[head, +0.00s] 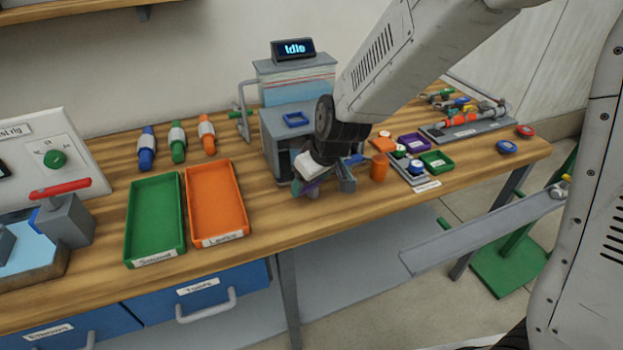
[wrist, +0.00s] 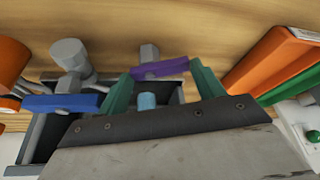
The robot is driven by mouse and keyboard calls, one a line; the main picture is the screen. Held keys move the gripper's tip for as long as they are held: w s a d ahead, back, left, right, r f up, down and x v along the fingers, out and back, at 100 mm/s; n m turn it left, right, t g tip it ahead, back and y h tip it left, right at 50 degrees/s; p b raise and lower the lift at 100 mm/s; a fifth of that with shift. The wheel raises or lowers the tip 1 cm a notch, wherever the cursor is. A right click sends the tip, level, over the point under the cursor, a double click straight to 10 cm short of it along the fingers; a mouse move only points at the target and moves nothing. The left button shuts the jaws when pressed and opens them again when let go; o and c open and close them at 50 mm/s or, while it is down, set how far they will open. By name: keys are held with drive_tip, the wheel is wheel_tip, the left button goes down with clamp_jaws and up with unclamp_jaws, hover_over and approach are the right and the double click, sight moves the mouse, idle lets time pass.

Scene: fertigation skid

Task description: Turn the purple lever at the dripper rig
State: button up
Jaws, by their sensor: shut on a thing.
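The purple lever (wrist: 160,68) shows in the wrist view on a grey stem, lying crosswise between the two green fingers of my gripper (wrist: 160,71). My gripper is shut on the lever, with one finger at each end of it. In the head view my gripper (head: 308,186) is low over the bench, in front of the grey rig (head: 275,150); there my wrist mostly hides the lever. A blue lever (wrist: 62,103) on a grey fitting lies left of the purple one in the wrist view.
An orange cup (head: 379,167) stands just right of my gripper. The orange tray (head: 217,205) and green tray (head: 155,220) lie to the left. A display reading "Idle" (head: 293,49) tops the rig. Small bins and parts (head: 412,160) sit further right.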

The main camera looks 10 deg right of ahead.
drive_tip(key=o, duration=1)
drive_tip(key=shift+m, duration=0.3)
drive_tip(key=shift+w+a+m+t+h, duration=0.15)
drive_tip(key=shift+m+h, duration=0.25)
drive_tip(key=shift+m, duration=0.45)
drive_tip(key=shift+a+m+t+h, duration=0.15)
drive_tip(key=shift+m+h, duration=0.25)
drive_tip(key=shift+m, duration=0.45)
drive_tip(key=v, duration=0.8)
drive_tip(key=s+d+r+m, duration=0.1)
drive_tip(key=s+d+r, duration=0.2)
drive_tip(key=s+d, duration=0.2)
drive_tip(key=s+d+r+g+h, duration=0.1)
drive_tip(key=s+d+r, duration=0.2)
drive_tip(key=s+d, duration=0.3)
drive_tip(key=s+d+r+m+g, duration=0.1)
drive_tip(key=s+d+r, duration=0.2)
drive_tip(key=s+d, duration=0.2)
drive_tip(key=shift+s+d+m, duration=0.25)
drive_tip(key=shift+d+m, duration=0.05)
drive_tip(key=shift+d, duration=0.75)
